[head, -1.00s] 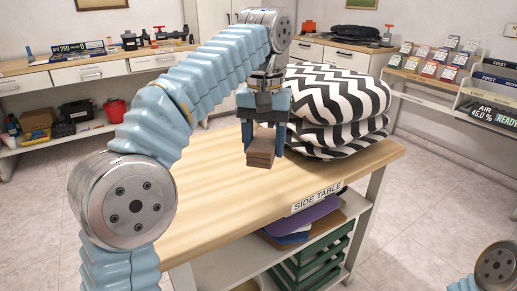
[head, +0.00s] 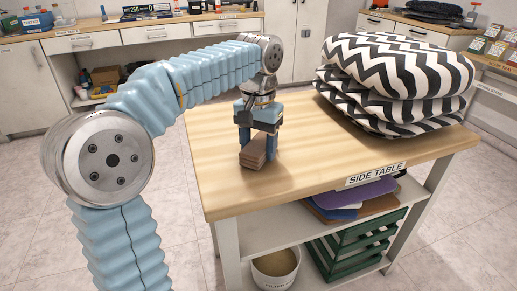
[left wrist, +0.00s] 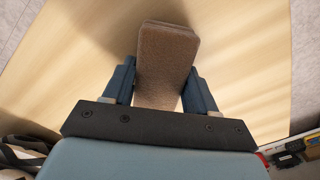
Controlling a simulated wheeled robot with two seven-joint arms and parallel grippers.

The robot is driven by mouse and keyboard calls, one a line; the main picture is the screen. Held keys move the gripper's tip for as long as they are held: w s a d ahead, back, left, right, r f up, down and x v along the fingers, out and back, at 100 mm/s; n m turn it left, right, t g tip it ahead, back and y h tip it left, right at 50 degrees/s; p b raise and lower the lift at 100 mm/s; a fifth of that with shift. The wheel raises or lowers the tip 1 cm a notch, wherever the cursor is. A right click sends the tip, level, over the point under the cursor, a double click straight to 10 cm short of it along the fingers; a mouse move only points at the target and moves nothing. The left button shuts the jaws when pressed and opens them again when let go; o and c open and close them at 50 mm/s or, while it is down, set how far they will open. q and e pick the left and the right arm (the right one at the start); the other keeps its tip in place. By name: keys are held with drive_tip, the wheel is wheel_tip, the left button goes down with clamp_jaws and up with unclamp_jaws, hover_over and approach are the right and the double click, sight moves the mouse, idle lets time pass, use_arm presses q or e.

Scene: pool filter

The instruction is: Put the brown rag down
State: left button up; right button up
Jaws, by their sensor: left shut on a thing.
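The brown rag (head: 254,154) is a folded, block-like stack. My left gripper (head: 258,148) is shut on it and points down over the wooden top of the side table (head: 215,185). The rag's lower end is at or just above the table top; I cannot tell if it touches. In the left wrist view the rag (left wrist: 165,60) sits between the two blue fingers of my left gripper (left wrist: 163,85), with bare wood around it. My right gripper is not in view.
A stack of black-and-white zigzag cushions (head: 395,75) stands on the right of the table top. Bare wood lies around the rag. Below are a green crate (head: 350,250), purple and blue flat items (head: 350,198) and a bucket (head: 275,270). A counter with drawers (head: 90,40) stands behind.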

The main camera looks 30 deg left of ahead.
sight(258, 144)
use_arm(q)
drive_tip(key=shift+f, duration=0.25)
drive_tip(key=o, duration=1)
wheel_tip(258, 144, up, 12)
drive_tip(key=p, duration=0.3)
drive_tip(key=shift+r, duration=0.1)
